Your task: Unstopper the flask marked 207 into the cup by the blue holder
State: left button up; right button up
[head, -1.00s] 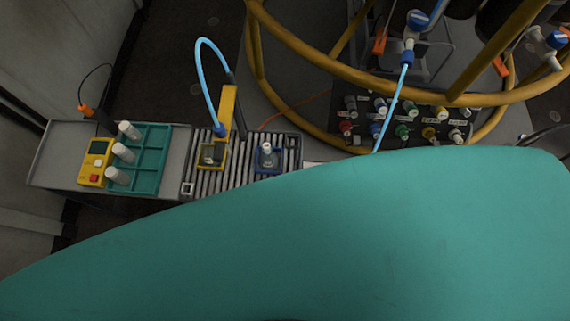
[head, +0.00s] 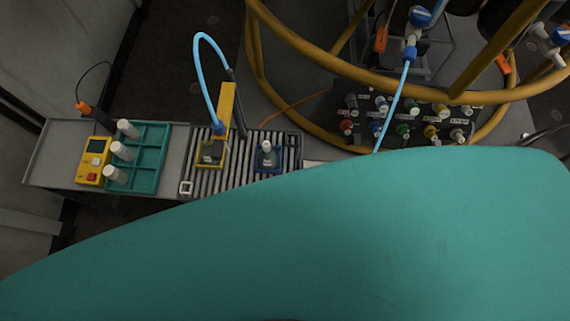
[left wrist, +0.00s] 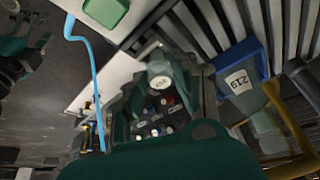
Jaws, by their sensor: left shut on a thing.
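In the left wrist view my left gripper (left wrist: 160,78) is shut on a small pale flask. Its round white label (left wrist: 160,82) seems to read 207, though the print is small. A blue-rimmed piece (left wrist: 251,53) with a white number label, perhaps 612 or 219, stands to its right. In the head view the blue holder (head: 262,167) sits on the slatted bed and has a pale, stoppered vessel (head: 267,148) in it. A green, cup-like thing (left wrist: 105,11) shows at the top of the wrist view; I cannot tell if it is the cup. My right gripper is not in view.
A teal rack (head: 148,179) with white cylinders and a yellow meter (head: 93,160) stand left of the slatted bed (head: 187,172). A yellow holder (head: 211,153) has a blue hose above it. A yellow tubular ring (head: 345,80) surrounds the connector panel. My teal body hides the lower part.

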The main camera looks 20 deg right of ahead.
pick_arm(q)
jog(key=shift+f, duration=0.2)
jog(key=o, duration=0.9)
jog(key=shift+o, duration=0.6)
jog(key=o, duration=0.5)
jog(key=shift+r, duration=0.1)
jog(key=shift+r+p, duration=2.95)
jog(key=shift+p, duration=0.35)
